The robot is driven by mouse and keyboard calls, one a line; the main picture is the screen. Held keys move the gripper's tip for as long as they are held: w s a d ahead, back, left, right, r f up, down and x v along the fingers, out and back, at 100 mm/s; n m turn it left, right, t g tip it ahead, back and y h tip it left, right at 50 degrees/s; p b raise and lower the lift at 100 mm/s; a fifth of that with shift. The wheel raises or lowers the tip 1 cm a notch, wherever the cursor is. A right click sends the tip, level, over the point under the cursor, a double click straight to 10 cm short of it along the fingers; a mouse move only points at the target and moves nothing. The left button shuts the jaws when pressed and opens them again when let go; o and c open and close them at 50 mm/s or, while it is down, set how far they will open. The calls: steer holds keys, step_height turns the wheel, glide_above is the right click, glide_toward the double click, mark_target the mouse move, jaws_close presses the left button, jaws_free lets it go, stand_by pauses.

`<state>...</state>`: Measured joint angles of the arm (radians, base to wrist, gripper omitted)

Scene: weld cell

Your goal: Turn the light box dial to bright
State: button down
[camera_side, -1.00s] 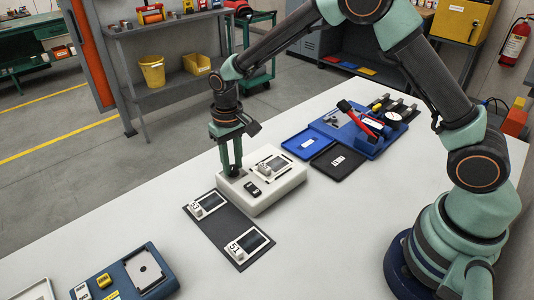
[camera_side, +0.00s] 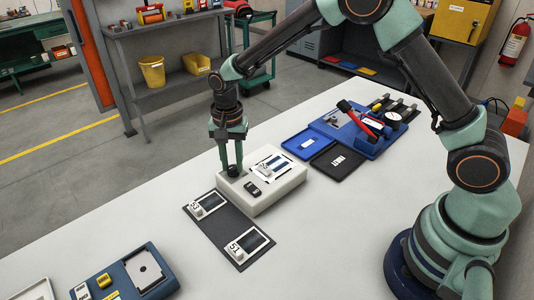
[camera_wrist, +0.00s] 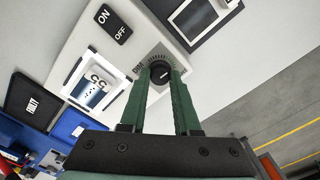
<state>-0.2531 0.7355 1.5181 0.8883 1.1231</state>
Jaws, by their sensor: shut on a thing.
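The white light box (camera_side: 274,198) sits on the table in the side view; its body also shows in the wrist view (camera_wrist: 85,40). Its round black dial (camera_wrist: 160,73) has tick marks around it and a "DIM" label on its left in the wrist view. My gripper (camera_side: 232,171) points down over the box's back left corner, shut on the dial, with the fingers (camera_wrist: 162,78) on either side of it. An ON/OFF switch (camera_wrist: 114,23) is beside it. The viewing window (camera_wrist: 91,85) looks lit, with a numbered film holder on it.
A dark mat (camera_side: 220,230) with two framed films lies in front of the box. Blue and black trays (camera_side: 304,144) and a blue fixture with a red-handled clamp (camera_side: 362,132) stand behind right.

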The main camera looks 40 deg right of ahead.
mark_target(232, 167)
steer(key=shift+r+m, duration=0.1)
steer(key=shift+m, duration=0.4)
steer(key=c, duration=0.6)
jaws_free()
steer(key=shift+r, duration=6)
